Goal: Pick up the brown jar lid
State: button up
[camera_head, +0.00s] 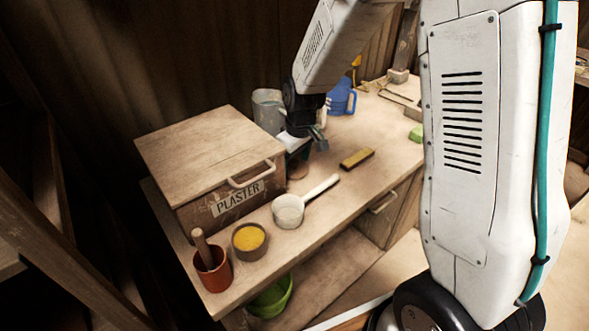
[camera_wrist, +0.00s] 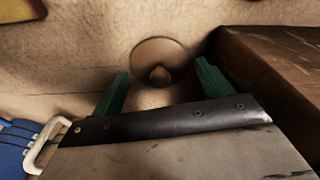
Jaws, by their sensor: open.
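The brown jar lid (camera_wrist: 158,55) is a round disc with a small knob in its middle. It lies flat on the wooden bench, and in the head view (camera_head: 297,171) only part of it shows beside the plaster box. My gripper (camera_wrist: 160,88) is open and empty, its two green fingers apart. In the wrist view the lid appears just beyond the fingertips, between their lines. In the head view my gripper (camera_head: 308,146) is over the bench near the lid, partly hidden by its own wrist.
The plaster box (camera_head: 205,150) stands close beside the lid. A white scoop (camera_head: 289,211), a yellow-topped block (camera_head: 357,158), a grey bucket (camera_head: 268,110) and a blue jug (camera_head: 342,97) are around it. A yellow powder bowl (camera_head: 249,240) and a red mortar (camera_head: 213,268) stand at the front.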

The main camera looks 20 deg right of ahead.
jog(key=shift+f, duration=0.45)
jog(key=c, duration=0.8)
jog(key=shift+o, duration=0.2)
jog(key=shift+r, duration=0.1)
